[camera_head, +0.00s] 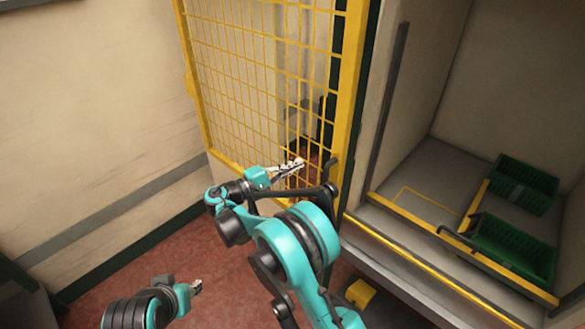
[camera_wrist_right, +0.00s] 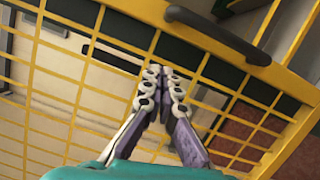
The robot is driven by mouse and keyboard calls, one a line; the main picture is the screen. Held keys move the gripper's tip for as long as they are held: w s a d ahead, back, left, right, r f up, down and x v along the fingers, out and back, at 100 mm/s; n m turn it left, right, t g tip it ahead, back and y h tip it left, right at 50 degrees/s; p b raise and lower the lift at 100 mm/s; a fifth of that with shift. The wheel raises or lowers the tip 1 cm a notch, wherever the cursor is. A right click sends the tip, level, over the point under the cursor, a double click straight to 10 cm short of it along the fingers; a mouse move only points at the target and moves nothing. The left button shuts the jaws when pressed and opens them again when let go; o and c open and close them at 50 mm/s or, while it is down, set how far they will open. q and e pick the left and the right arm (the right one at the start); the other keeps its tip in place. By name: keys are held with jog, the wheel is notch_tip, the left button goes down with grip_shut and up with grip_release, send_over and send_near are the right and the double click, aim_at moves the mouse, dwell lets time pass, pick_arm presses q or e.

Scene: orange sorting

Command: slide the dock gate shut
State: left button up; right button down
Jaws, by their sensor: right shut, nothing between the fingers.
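The dock gate (camera_head: 352,60) is a yellow frame with wire mesh. It stands left of the dock opening, which is uncovered. A dark bar handle (camera_head: 331,168) is on the gate's right edge; the handle (camera_wrist_right: 222,36) also shows at the top of the right wrist view. My right gripper (camera_head: 299,163) is shut and empty in front of the mesh, a little left of the handle. In the right wrist view its fingertips (camera_wrist_right: 164,72) are together over the mesh, apart from the handle. My left gripper (camera_head: 197,286) is low at the left, away from the gate; its fingers are too small to judge.
Two green crates (camera_head: 525,180) sit inside the dock on the right, by yellow rails. A yellow-edged sill (camera_head: 420,277) runs along the dock's front. A yellow block (camera_head: 360,293) is on the floor below it. The red floor (camera_head: 220,265) between my arms is clear.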

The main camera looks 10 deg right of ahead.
aim_at(331, 157)
jog(key=x, duration=0.6)
jog(key=shift+f+b, duration=0.1)
jog(key=shift+b, duration=0.2)
jog(key=s+d, duration=0.1)
jog(key=s+d+r, duration=0.1)
jog(key=s, duration=0.1)
jog(key=shift+d, duration=0.25)
jog(key=shift+d, duration=0.1)
